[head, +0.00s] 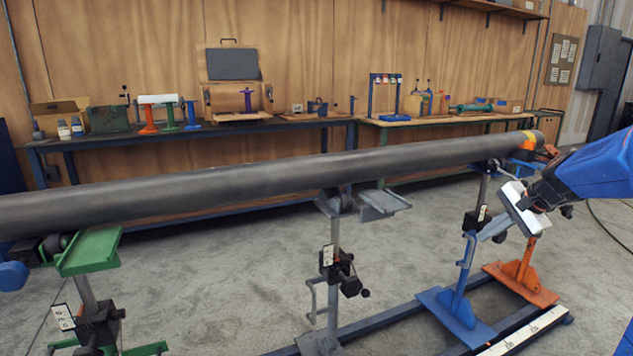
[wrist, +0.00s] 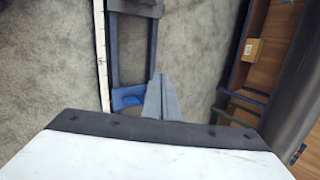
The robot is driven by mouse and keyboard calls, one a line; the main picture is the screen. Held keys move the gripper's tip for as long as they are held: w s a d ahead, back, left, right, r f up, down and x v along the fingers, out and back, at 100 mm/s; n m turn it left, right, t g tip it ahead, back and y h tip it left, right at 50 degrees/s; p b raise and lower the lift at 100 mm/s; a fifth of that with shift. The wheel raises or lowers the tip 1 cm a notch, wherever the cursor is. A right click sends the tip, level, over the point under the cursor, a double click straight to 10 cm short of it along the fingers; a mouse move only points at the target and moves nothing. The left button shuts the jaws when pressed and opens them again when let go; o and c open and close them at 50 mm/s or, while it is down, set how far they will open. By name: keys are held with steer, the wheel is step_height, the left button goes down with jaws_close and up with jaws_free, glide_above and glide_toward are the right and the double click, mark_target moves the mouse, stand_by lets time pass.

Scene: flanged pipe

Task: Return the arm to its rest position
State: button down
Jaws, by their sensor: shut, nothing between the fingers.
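My gripper (head: 486,231) is at the right in the head view, at the end of my blue arm, just in front of the pipe's right part. Its grey fingers are shut and empty, and they point down and left over the blue stand. In the wrist view my gripper (wrist: 161,82) shows as two fingers together, with floor and frame behind them. The long grey pipe (head: 250,180) lies across several stands. It also shows at the right of the wrist view (wrist: 290,95).
A green-topped stand (head: 92,252), a grey stand (head: 335,260), a blue stand (head: 460,300) and an orange stand (head: 520,275) hold the pipe above a floor frame. Workbenches (head: 250,127) with tools line the wall. The floor between is open.

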steer(key=s+a+n+g, duration=0.1)
steer(key=s+a+n, duration=0.2)
steer(key=s+a, duration=0.5)
steer(key=s+a+f+n+h, duration=0.1)
steer(key=s+a+f+n, duration=0.1)
steer(key=s, duration=0.6)
steer(key=s+a+f+n+h, duration=0.1)
steer(key=s+a+n, duration=0.3)
steer(key=s, duration=0.4)
steer(key=s+a+f+n+h, duration=0.1)
steer(key=s+a+f+n, duration=0.2)
steer(key=s, duration=0.5)
steer(key=shift+s+f+n+h, duration=0.25)
steer(key=shift+f+n, duration=0.3)
steer(key=shift+n, duration=0.35)
